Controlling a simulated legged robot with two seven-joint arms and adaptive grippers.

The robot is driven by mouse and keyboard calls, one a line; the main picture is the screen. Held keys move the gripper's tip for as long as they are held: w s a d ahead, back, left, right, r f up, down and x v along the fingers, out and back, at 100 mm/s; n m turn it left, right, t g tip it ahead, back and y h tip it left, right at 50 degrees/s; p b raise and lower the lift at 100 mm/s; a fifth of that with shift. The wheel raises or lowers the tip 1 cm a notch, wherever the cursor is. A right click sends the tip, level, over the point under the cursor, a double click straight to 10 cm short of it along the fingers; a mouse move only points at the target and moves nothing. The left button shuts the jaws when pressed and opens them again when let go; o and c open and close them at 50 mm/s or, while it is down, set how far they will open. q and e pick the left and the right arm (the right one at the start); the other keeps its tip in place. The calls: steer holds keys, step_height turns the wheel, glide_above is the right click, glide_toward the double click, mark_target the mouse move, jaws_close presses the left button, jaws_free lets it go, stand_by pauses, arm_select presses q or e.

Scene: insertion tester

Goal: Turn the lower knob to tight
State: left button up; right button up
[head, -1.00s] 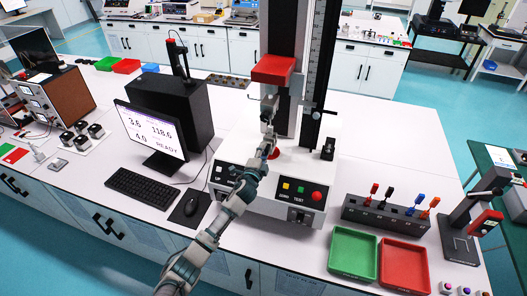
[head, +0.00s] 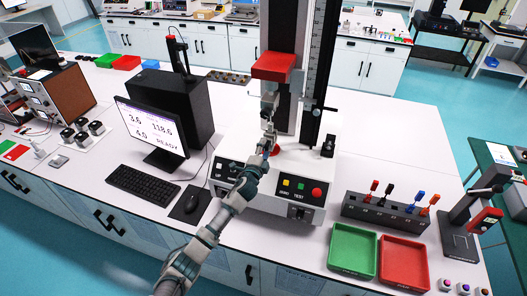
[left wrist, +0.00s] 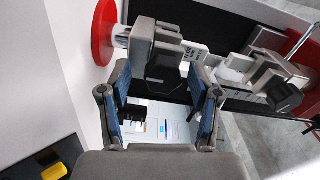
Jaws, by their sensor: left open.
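The tester's lower clamp stands beside the red disc (left wrist: 104,32) in the left wrist view, and its dark lower knob (left wrist: 163,66) faces my left gripper (left wrist: 160,78). The gripper is open, with its blue-padded fingers to either side of the knob's near face. I cannot tell whether they touch it. The upper clamp's dark knob (left wrist: 284,96) is to the right, outside the fingers. In the head view my left gripper (head: 267,143) is in front of the lower clamp and hides most of it. My right gripper is not in view.
The tester's base has a button panel (head: 299,190) below the gripper. A monitor (head: 150,128), keyboard (head: 145,187) and mouse (head: 191,204) are to the left. A green tray (head: 353,249) and red tray (head: 403,262) are at the right. The dark column (head: 319,70) rises behind the clamps.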

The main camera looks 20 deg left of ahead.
arm_select(q)
steer(key=s, duration=1.2)
steer(key=shift+a, duration=0.25)
steer(key=shift+f, duration=0.1)
